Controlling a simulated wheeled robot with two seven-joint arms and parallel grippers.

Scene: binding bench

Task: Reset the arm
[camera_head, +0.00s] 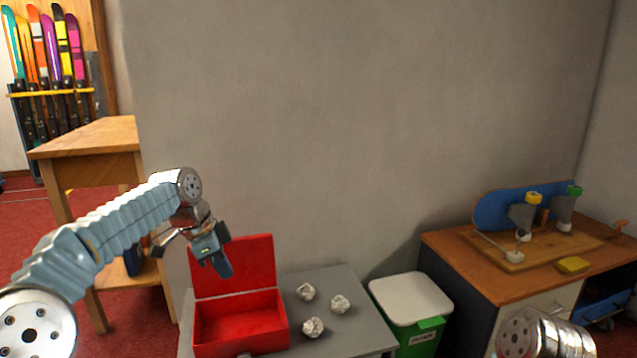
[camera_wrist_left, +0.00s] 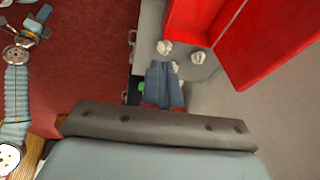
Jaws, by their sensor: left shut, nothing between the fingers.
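My left arm comes in from the left in the head view. My left gripper (camera_head: 220,262) hangs above the open red box (camera_head: 241,343), in front of its raised lid, with its fingers pointing down. It is shut and empty. In the left wrist view its fingers (camera_wrist_left: 165,84) are together, with nothing between them.
The red box and several crumpled white paper balls (camera_head: 340,304) are on a grey table (camera_head: 342,275). A green bin with a white lid (camera_head: 411,297) stands to its right. A wooden bench (camera_head: 455,245) holds a fixture. A wooden table (camera_head: 88,137) stands left, skis behind.

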